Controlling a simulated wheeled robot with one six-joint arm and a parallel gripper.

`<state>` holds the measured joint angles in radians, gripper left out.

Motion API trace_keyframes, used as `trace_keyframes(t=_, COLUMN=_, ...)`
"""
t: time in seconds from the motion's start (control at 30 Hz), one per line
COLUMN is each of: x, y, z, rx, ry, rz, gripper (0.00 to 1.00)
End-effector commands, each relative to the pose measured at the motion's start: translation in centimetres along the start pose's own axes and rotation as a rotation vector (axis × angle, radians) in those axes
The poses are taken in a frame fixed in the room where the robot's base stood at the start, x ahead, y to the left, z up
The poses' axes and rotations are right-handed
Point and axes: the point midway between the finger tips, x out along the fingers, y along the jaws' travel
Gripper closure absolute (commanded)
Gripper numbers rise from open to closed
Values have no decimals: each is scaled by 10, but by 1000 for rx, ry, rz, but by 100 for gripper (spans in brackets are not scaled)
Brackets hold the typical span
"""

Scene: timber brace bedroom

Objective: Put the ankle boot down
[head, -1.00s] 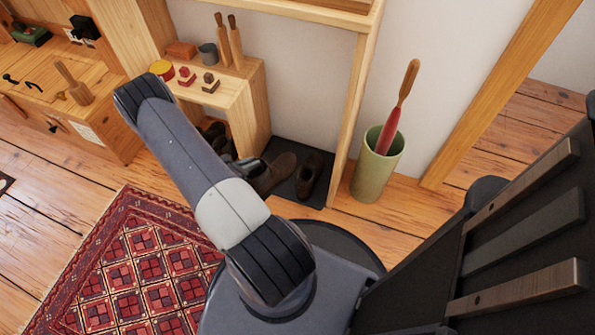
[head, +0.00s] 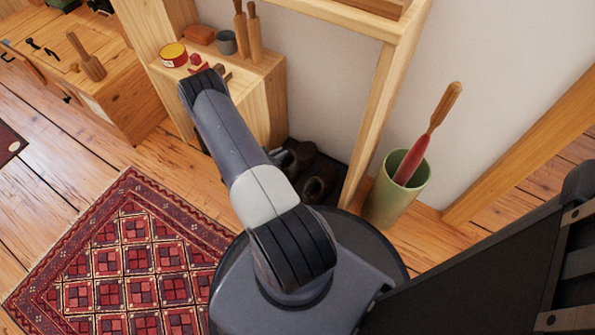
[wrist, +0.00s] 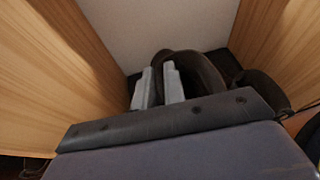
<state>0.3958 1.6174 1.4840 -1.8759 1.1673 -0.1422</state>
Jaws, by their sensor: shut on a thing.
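The dark brown ankle boot (head: 304,160) is by my gripper, low over the dark mat between the wooden shelf unit and the post. In the wrist view the boot (wrist: 195,68) shows its rounded opening, with my gripper (wrist: 158,86) shut on its edge. In the head view my arm hides much of the boot and gripper. I cannot tell whether the boot's sole touches the mat (head: 338,168). A second dark boot (head: 321,184) stands just to the right; it also shows in the wrist view (wrist: 262,88).
The wooden shelf unit (head: 268,98) stands left of the boots, with a tin, a cup and brushes on top. A green bin (head: 396,192) with a long-handled tool stands right of the post (head: 372,110). A red patterned rug (head: 130,255) covers the floor at left.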

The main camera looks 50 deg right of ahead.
Motion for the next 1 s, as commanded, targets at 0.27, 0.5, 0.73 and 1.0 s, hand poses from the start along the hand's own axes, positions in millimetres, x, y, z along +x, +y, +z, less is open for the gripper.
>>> trace_keyframes(t=0.27, x=16, y=4, z=-39, rx=1, ry=-3, rz=0, gripper=100)
trace_keyframes(t=0.5, x=26, y=6, z=-62, rx=1, ry=-2, rz=-1, gripper=100)
trace_keyframes(t=0.73, x=31, y=8, z=-74, rx=2, ry=-2, rz=0, gripper=100)
trace_keyframes(t=1.0, x=31, y=8, z=-75, rx=1, ry=1, rz=0, gripper=75)
